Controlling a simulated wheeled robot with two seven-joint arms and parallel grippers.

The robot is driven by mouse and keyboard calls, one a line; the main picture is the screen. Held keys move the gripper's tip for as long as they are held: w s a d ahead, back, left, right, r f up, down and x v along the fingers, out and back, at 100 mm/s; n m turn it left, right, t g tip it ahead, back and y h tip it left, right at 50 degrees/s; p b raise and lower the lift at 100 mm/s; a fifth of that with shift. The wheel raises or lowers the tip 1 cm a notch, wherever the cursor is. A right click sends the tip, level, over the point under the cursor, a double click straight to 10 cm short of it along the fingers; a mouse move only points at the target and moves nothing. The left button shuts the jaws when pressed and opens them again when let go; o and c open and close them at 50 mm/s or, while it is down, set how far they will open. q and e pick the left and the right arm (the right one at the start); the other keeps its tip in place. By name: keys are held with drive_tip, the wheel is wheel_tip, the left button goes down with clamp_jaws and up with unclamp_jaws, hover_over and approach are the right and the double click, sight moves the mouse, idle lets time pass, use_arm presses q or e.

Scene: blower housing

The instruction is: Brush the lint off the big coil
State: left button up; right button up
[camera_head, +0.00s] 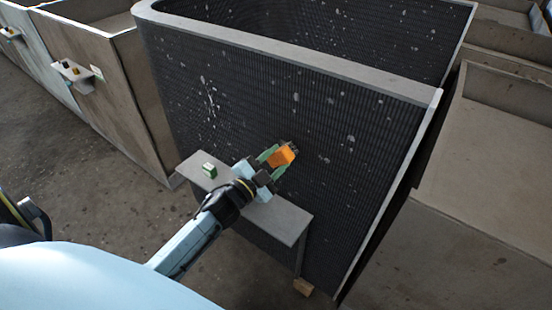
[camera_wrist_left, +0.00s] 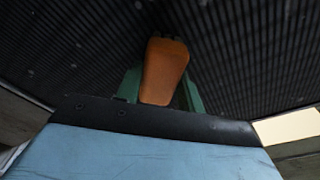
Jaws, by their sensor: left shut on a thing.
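The big coil (camera_head: 240,95) is a tall dark finned wall that curves at its left end, with pale lint flecks scattered over its face. My left gripper (camera_head: 276,162) is shut on the orange handle of a brush (camera_head: 283,155), in front of the coil's near face. The orange handle also shows in the left wrist view (camera_wrist_left: 163,70), between the green fingers, with dark fins behind it. The brush's dark head points toward the coil; I cannot tell whether it touches. My right gripper is not in view.
A narrow grey shelf (camera_head: 285,220) stands before the coil below my left gripper, with a small green and white block (camera_head: 209,170) on it. A small brown block (camera_head: 303,287) lies by the shelf's leg. Large bins flank the coil. Bare floor lies at the left.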

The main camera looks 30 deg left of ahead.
use_arm(q)
drive_tip(key=shift+w+a+f+b, duration=0.1)
drive_tip(key=shift+w+f+b, duration=0.05)
drive_tip(key=shift+f+b, duration=1.1)
drive_tip(key=shift+a+f, duration=0.15)
drive_tip(key=shift+f, duration=0.25)
drive_tip(key=r+p, duration=0.2)
drive_tip(key=r, duration=0.1)
drive_tip(key=shift+w+d+p, duration=0.1)
drive_tip(key=shift+d+p, duration=0.2)
drive_tip(key=shift+p, duration=0.1)
drive_tip(key=shift+r+p, duration=0.45)
drive_tip(key=shift+r, duration=0.1)
drive_tip(key=shift+c, duration=0.3)
wheel_tip(320, 180, up, 3)
drive_tip(key=p, duration=0.3)
drive_tip(key=shift+f, duration=0.1)
drive_tip(key=shift+r, duration=0.2)
drive_tip(key=shift+f+b, duration=1.25)
drive_tip(key=shift+f, duration=0.75)
